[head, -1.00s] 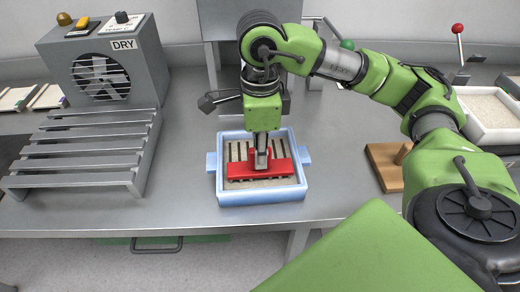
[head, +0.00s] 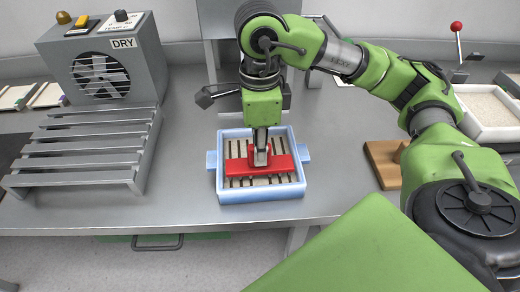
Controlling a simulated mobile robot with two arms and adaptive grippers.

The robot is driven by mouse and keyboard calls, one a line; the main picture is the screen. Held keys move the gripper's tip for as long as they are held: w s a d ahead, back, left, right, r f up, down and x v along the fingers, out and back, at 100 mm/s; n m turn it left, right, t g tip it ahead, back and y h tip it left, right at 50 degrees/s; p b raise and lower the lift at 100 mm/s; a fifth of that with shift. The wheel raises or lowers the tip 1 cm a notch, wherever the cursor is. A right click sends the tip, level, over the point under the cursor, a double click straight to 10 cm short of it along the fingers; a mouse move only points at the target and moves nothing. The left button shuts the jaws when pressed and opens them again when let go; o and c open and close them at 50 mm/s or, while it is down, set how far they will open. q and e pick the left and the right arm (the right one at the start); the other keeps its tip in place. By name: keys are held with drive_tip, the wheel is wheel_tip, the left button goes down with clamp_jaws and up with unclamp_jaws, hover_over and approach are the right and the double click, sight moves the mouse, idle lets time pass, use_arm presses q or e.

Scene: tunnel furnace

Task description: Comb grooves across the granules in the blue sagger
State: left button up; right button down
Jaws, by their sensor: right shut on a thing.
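The blue sagger (head: 262,194) is a light blue tray with two side handles on the grey table, in the middle of the head view. Pale granules (head: 238,183) lie in it, with dark parallel grooves showing in front of and behind a red comb (head: 235,166). My right gripper (head: 261,158) is shut on the comb's upright grip, pointing down over the sagger. The comb lies across the sagger's width; its teeth are hidden. My left gripper is not in view.
A grey slatted rack (head: 90,150) stands at the left, in front of a fan unit (head: 105,75) marked DRY. A wooden block (head: 384,165) and a white tray of pale granules (head: 487,112) are at the right. The table beside the sagger is clear.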

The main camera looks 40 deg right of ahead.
drive_tip(key=shift+r+p, duration=0.85)
drive_tip(key=shift+r, duration=0.75)
drive_tip(key=shift+r+p, duration=1)
drive_tip(key=shift+r, duration=0.6)
drive_tip(key=shift+f, duration=0.1)
